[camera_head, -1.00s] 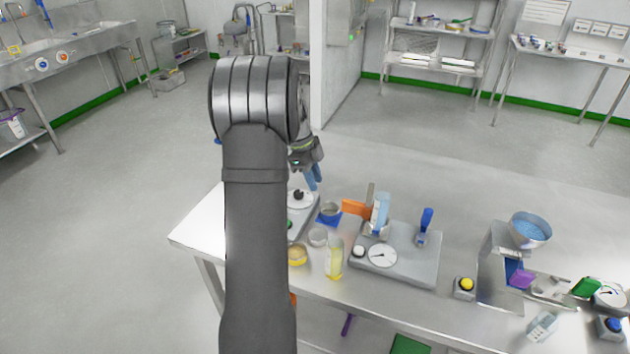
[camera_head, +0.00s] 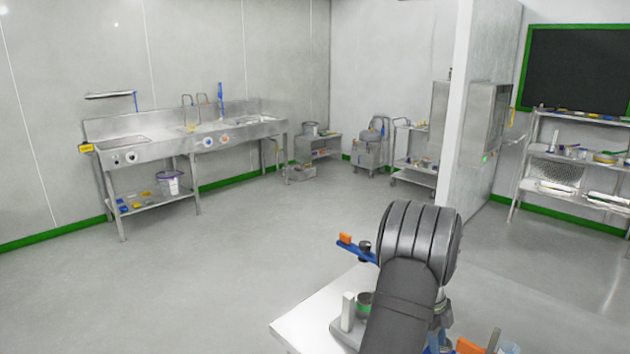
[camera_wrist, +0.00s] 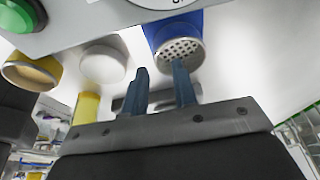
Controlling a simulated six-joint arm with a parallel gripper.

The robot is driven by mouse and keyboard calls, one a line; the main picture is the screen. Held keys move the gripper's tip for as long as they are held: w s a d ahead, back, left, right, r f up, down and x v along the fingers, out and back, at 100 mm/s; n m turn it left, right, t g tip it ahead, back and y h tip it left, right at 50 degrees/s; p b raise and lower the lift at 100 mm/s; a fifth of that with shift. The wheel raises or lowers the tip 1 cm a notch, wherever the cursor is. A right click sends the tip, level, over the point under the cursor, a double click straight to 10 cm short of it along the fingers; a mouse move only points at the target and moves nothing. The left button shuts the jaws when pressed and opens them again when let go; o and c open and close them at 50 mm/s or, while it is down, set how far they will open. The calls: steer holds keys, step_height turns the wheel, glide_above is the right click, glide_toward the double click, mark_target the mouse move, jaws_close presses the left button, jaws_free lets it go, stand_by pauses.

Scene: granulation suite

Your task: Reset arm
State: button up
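My gripper (camera_wrist: 160,68) shows in the wrist view with two blue fingers standing apart and nothing between them. A blue holder with a perforated grey disc (camera_wrist: 182,52) lies just beyond the fingertips; whether they touch it I cannot tell. In the head view my dark grey arm rises over the bench corner, and the gripper is mostly hidden behind it.
The wrist view shows a yellow-rimmed cup (camera_wrist: 30,72), a pale cup (camera_wrist: 103,63), a yellow container (camera_wrist: 87,107) and a green button (camera_wrist: 18,14) on a grey device. The head view shows the bench (camera_head: 300,325), a sink unit (camera_head: 185,140) and open floor (camera_head: 220,265).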

steer(key=shift+r, duration=0.8)
